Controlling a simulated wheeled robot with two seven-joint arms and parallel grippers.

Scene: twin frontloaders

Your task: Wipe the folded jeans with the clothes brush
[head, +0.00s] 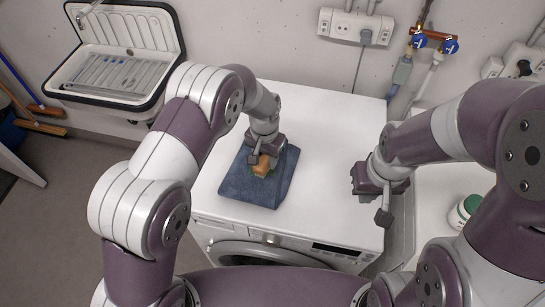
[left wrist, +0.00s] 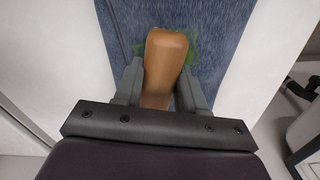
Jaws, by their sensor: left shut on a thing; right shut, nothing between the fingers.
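The folded jeans (head: 262,188) lie as a blue bundle on top of the white washing machine, left of its middle in the head view. They also fill the upper middle of the left wrist view (left wrist: 225,35). The clothes brush (head: 262,165) has an orange-brown wooden back, which also shows in the left wrist view (left wrist: 165,57). My left gripper (head: 259,161) is shut on the brush over the jeans. A green patch shows around the brush on the denim; I cannot tell whether the bristles touch. My right gripper (head: 383,212) is shut and empty at the machine's right side.
The white washing machine (head: 320,125) has free room behind and right of the jeans. A sink (head: 115,60) hangs at the back left. Sockets and taps are on the back wall.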

